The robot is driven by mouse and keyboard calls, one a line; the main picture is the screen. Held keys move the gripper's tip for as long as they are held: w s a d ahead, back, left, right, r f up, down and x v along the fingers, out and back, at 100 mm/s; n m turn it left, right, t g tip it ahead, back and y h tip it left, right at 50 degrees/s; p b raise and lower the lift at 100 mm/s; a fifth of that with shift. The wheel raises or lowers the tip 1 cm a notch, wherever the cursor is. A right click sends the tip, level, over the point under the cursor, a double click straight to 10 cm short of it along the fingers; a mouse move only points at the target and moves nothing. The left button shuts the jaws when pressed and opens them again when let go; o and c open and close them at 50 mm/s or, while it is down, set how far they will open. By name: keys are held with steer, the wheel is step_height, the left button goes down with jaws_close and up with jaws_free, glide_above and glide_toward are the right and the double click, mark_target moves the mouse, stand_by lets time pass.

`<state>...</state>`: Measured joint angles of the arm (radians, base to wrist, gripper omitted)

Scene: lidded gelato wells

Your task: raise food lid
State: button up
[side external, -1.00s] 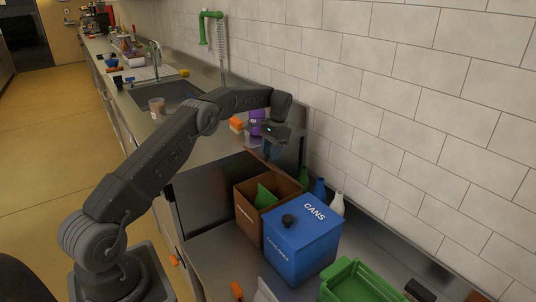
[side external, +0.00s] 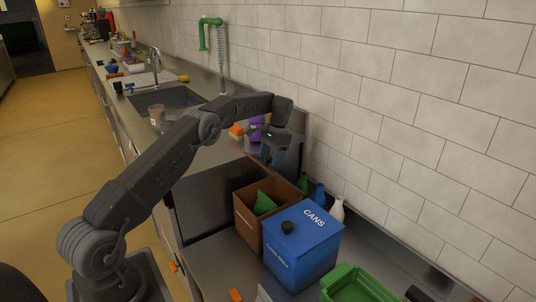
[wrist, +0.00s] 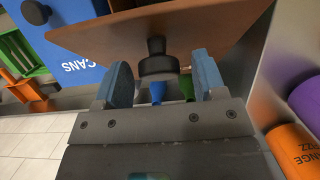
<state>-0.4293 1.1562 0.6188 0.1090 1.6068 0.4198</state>
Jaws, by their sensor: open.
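The brown box (side external: 248,217) stands beside the blue CANS box in the side view. Its top looks open, with something green (side external: 264,204) inside. The wrist view shows a tilted brown panel (wrist: 215,30) with a black knob (wrist: 157,66), which looks like the food lid. My gripper (wrist: 161,68) is open, with its two blue fingers on either side of the knob. Gaps show between the knob and both fingers. In the side view my gripper (side external: 272,154) is above and behind the brown box, and the panel cannot be made out clearly there.
The blue CANS box (side external: 318,252) with its own black knob is close by. Several bottles (side external: 319,194) stand along the wall. Orange (wrist: 297,150) and purple (wrist: 306,100) containers are near my gripper's right in the wrist view. A green crate (side external: 357,284) is at the front right.

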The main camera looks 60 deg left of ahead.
step_height(320, 180, up, 4)
steer(key=shift+f, duration=0.1)
steer(key=s+a+r, duration=0.7)
steer(key=s, duration=0.2)
steer(key=shift+s, duration=0.15)
